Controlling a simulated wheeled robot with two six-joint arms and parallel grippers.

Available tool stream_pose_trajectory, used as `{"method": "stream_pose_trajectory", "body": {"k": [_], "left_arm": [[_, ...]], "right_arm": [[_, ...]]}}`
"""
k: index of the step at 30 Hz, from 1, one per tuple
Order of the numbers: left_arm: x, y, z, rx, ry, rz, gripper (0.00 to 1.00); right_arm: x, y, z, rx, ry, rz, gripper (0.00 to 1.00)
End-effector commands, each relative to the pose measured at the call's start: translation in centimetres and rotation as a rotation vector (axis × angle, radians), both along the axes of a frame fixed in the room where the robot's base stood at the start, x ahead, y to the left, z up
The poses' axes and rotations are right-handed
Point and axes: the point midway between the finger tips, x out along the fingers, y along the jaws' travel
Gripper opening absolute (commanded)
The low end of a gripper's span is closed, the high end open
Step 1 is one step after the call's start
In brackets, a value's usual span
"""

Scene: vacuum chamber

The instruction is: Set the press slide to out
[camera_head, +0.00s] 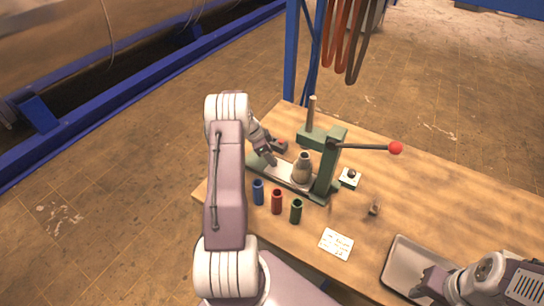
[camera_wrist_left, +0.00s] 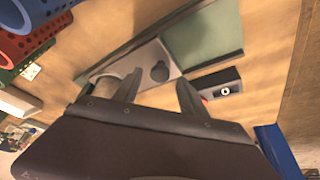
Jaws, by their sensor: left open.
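The press has a green frame (camera_head: 327,165) with a red-ball lever (camera_head: 395,148) reaching right. Its slide is a pale metal plate (camera_head: 283,173) lying along the green base, with a grey-brown bottle-shaped part (camera_head: 302,170) standing near the press column. My left gripper (camera_head: 270,153) is open at that end of the slide. My right gripper (camera_head: 422,287) is over a tray at lower right.
Blue (camera_head: 258,192), red (camera_head: 277,202) and green (camera_head: 296,211) cylinders stand in front of the press. A dark block (camera_wrist_left: 219,84) sits close beside my left fingers. A white card (camera_head: 336,243) and a metal tray (camera_head: 404,256) lie nearer.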

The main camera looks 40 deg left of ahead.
Motion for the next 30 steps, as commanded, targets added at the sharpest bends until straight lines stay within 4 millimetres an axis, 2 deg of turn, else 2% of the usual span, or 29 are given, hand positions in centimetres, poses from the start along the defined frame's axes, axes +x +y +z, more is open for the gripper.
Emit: {"method": "stream_pose_trajectory", "body": {"k": [4, 12, 13, 18, 30], "left_arm": [[0.5, -0.4, -1.5, 0.0, 0.001, -0.001, 0.49], [0.7, -0.5, -1.9, 0.001, -0.001, 0.001, 0.49], [0.7, -0.5, -1.9, 0.001, -0.001, 0.001, 0.47], [0.6, -0.5, -1.8, 0.001, -0.001, 0.0, 0.0], [0.6, -0.5, -1.8, 0.001, 0.0, 0.0, 0.0]], "right_arm": [[0.0, 0.0, 0.5, 0.0, 0.0, 0.0, 0.36], [0.0, 0.0, 0.5, 0.0, 0.0, 0.0, 0.36], [0.0, 0.0, 0.5, 0.0, 0.0, 0.0, 0.36], [0.0, 0.0, 0.5, 0.0, 0.0, 0.0, 0.36], [0.0, 0.0, 0.5, 0.0, 0.0, 0.0, 0.36]]}}
